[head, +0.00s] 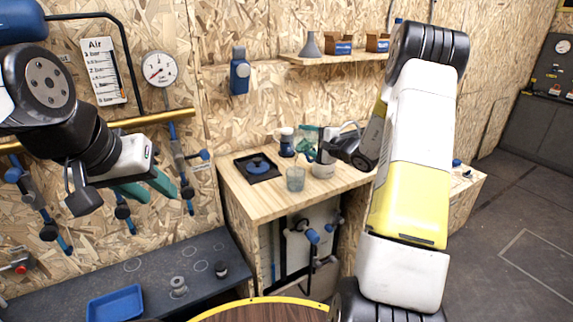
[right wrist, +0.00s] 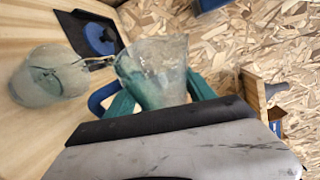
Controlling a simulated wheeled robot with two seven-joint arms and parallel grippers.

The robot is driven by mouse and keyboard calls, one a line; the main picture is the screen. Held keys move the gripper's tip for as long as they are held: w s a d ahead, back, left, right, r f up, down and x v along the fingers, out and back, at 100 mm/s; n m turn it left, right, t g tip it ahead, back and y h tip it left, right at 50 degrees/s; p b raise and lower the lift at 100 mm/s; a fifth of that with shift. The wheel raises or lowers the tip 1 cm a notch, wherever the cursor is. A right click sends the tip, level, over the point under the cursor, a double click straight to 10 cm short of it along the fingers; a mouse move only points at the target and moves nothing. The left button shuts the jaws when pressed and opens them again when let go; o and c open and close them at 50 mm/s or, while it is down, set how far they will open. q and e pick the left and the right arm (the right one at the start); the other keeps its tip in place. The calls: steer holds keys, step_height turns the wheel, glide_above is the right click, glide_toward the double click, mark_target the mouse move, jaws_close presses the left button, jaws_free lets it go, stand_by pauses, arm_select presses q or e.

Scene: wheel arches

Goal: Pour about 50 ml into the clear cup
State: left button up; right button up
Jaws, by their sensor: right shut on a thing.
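The clear cup (head: 295,178) stands upright on the wooden counter. It also shows at the left of the right wrist view (right wrist: 45,78), with a greyish tint inside; its fill level is unclear. My right gripper (head: 318,146) is shut on a clear glass jug (right wrist: 155,72), just right of the cup and close to it. The jug looks tilted, with its narrow end near the cup. I cannot tell whether liquid is running between them. My left gripper (head: 150,188) is empty, its teal fingers apart, far left of the counter.
A black mat with a blue-topped piece (head: 257,165) lies left of the cup. A shelf (head: 335,58) holds a funnel and small boxes. A blue tray (head: 115,304) lies on the lower dark bench.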

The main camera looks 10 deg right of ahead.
steer(key=shift+r+b, duration=0.15)
steer(key=shift+b, duration=0.2)
stand_by(0.4)
steer(key=shift+w+n+t, duration=0.15)
steer(key=shift+n+t, duration=0.25)
steer(key=shift+n, duration=0.2)
stand_by(0.5)
